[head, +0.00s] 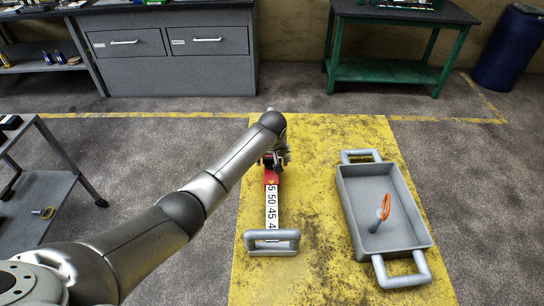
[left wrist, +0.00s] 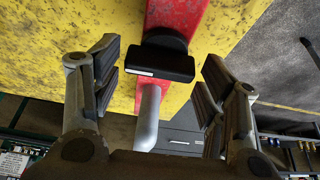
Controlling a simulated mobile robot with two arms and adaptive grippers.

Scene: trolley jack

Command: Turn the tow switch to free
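The trolley jack's red body (head: 271,176) stands on the yellow floor area, with a numbered white scale strip (head: 271,208) and a grey handle (head: 272,241) at its near end. My left gripper (head: 275,158) is over the jack's far part and hides much of it. In the left wrist view, a black knob-like part, apparently the tow switch (left wrist: 160,62), sits on the red body (left wrist: 176,14). It has a short white mark at its lower left. My left gripper (left wrist: 162,58) is open, with its fingers on either side of the switch and visible gaps. My right gripper is out of view.
A grey tray (head: 412,241) with two bar handles stands right of the jack, holding an orange-and-grey tool (head: 383,212). A grey rod (left wrist: 148,115) shows below the switch. A cart (head: 50,180) is at left; benches and a blue barrel (head: 512,48) are behind.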

